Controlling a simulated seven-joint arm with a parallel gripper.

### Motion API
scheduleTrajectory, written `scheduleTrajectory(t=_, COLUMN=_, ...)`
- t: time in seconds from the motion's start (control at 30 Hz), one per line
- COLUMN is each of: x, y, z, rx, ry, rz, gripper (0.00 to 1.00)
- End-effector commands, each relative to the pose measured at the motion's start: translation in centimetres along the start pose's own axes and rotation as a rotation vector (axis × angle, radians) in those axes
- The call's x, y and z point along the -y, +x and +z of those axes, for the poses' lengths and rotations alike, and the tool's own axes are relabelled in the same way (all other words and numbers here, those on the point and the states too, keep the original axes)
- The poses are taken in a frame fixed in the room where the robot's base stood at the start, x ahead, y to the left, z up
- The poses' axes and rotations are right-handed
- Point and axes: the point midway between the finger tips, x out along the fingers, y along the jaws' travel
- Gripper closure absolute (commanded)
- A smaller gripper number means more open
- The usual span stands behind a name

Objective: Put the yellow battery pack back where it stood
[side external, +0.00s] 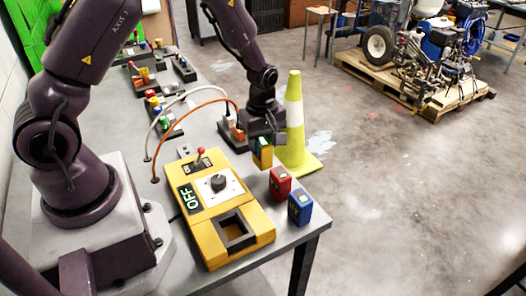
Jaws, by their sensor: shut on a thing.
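A yellow battery pack (262,155) with a dark top hangs upright below my gripper (266,138). My gripper is shut on it near the table's right edge. Whether the pack's bottom touches the table cannot be told from this view. A red battery pack (280,184) and a blue battery pack (300,207) stand in a row in front of it, along the same edge. To the left is a yellow box (203,240) with a square opening, a dark knob, a red-tipped lever and an "OFF" label. The opening looks empty.
A grey table (240,165) carries everything. White and orange cables (208,101) arch behind the yellow box. Several small switch blocks (165,118) stand at the back. A yellow-and-white cone (295,125) stands close beyond the right edge. A pallet with a machine (425,75) is farther off.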

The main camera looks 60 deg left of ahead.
Motion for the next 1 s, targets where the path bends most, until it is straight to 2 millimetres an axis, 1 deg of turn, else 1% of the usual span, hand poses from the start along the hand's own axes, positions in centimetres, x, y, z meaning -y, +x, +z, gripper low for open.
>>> scheduleTrajectory(t=0.1, x=-0.1, y=1.9, z=0.0, rx=0.001, ry=0.000, rz=-0.004, gripper=0.85)
scheduleTrajectory(t=0.2, x=-0.1, y=3.0, z=0.0, rx=0.001, ry=0.000, rz=-0.002, gripper=0.85)
scheduleTrajectory(t=0.63, x=-0.2, y=3.6, z=0.0, rx=0.000, ry=0.000, rz=-0.001, gripper=0.85)
scheduleTrajectory(t=0.67, x=-0.1, y=3.5, z=0.0, rx=0.000, ry=0.000, rz=0.000, gripper=0.57)
scheduleTrajectory(t=0.7, x=-0.1, y=3.5, z=0.0, rx=0.000, ry=0.000, rz=0.000, gripper=0.48)
scheduleTrajectory(t=0.73, x=-0.1, y=3.5, z=0.0, rx=0.000, ry=0.000, rz=0.000, gripper=0.41)
scheduleTrajectory(t=0.77, x=-0.1, y=3.5, z=0.0, rx=0.000, ry=0.000, rz=0.000, gripper=0.39)
scheduleTrajectory(t=1.0, x=-0.1, y=3.5, z=0.0, rx=0.000, ry=0.000, rz=0.000, gripper=0.39)
